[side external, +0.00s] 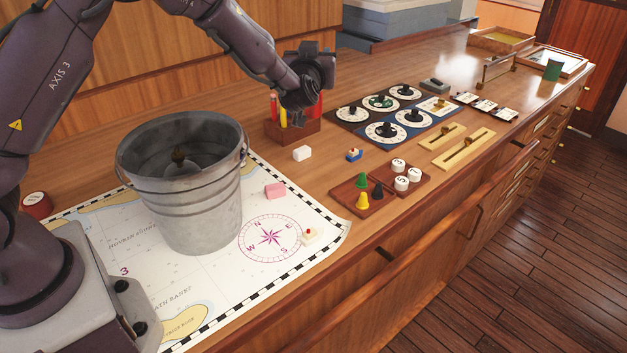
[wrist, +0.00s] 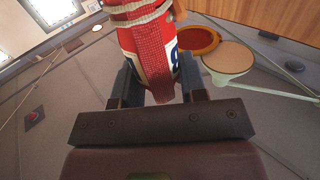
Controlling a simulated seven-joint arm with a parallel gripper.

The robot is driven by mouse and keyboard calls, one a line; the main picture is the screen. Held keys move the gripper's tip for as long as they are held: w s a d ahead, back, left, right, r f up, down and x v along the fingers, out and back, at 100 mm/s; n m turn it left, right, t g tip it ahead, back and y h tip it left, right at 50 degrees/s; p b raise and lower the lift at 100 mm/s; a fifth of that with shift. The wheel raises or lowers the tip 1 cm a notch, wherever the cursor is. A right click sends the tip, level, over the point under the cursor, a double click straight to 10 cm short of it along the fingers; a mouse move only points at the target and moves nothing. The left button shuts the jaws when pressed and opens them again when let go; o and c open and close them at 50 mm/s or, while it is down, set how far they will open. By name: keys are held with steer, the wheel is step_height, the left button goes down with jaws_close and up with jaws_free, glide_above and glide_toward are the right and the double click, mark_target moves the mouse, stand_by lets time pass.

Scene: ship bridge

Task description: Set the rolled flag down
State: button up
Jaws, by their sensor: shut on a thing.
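In the wrist view, the rolled flag (wrist: 150,48) is a red roll with white bands and a bit of blue. It stands between the two fingers of my gripper (wrist: 157,68), which is shut on it. In the side view, my gripper (side external: 300,96) is at the back of the counter, just above a wooden rack (side external: 292,132). The rack holds upright red and yellow rolls. A red piece shows beside my gripper there; I cannot tell if it is the held flag or one in the rack. The fingertips are hidden in that view.
A metal bucket (side external: 195,205) stands on the chart (side external: 215,282) at left. Dark dial panels (side external: 372,128) and game-piece trays (side external: 362,204) are to the right.

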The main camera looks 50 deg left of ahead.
step_height(320, 180, down, 18)
stand_by(0.6)
steer(key=shift+f, duration=0.1)
steer(key=shift+f, duration=0.15)
steer(key=o, duration=1.2)
steer(key=shift+c, duration=0.2)
